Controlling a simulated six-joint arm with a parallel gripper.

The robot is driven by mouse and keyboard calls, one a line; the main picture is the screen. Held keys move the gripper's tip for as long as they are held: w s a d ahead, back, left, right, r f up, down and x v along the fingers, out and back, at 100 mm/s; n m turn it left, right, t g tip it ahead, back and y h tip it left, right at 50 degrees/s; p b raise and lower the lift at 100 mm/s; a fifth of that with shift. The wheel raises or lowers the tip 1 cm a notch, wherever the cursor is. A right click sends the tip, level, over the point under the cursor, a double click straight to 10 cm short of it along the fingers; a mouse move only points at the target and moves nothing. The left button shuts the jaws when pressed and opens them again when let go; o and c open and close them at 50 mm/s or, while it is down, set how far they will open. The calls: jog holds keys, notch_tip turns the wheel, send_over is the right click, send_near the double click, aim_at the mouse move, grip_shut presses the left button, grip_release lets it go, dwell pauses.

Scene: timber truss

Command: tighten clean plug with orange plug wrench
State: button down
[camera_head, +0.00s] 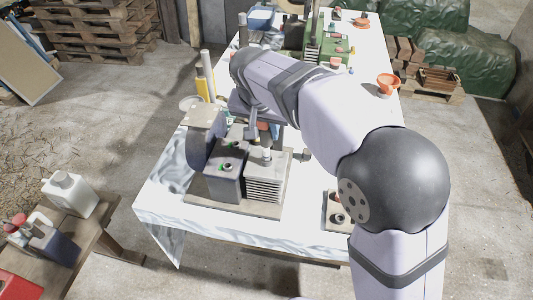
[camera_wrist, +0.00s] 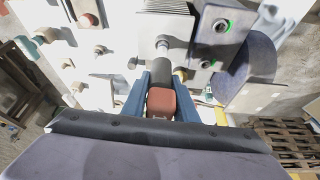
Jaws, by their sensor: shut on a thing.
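My gripper (camera_wrist: 162,78) is shut on the plug wrench, with its blue fingers on either side of the orange-red handle block (camera_wrist: 162,102). The wrench's dark grey socket (camera_wrist: 159,70) extends past the fingertips toward a pale plug (camera_wrist: 162,44) at the finned grey block. The socket end and the plug look in line and very close; I cannot tell whether the socket is seated on it. In the head view the finned block (camera_head: 264,185) stands on the table with the pale plug (camera_head: 266,154) on top. My arm largely hides the gripper and wrench there.
A dark grey box (camera_head: 226,172) with green-ringed ports stands left of the finned block. A small tray with round parts (camera_head: 338,217) lies to the right. An orange funnel (camera_head: 387,82) and a green machine (camera_head: 330,48) are farther back. The table's front strip is clear.

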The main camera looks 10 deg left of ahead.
jog(key=shift+r, duration=0.4)
jog(key=n, duration=0.2)
jog(key=n+y, duration=0.1)
jog(key=n, duration=0.1)
jog(key=shift+d+y+p, duration=0.1)
jog(key=shift+y+p, duration=0.2)
jog(key=shift+n+y, duration=0.4)
jog(key=shift+n, duration=0.6)
jog(key=shift+g, duration=0.3)
jog(key=shift+n+y+p, duration=0.4)
jog(key=shift+n, duration=0.8)
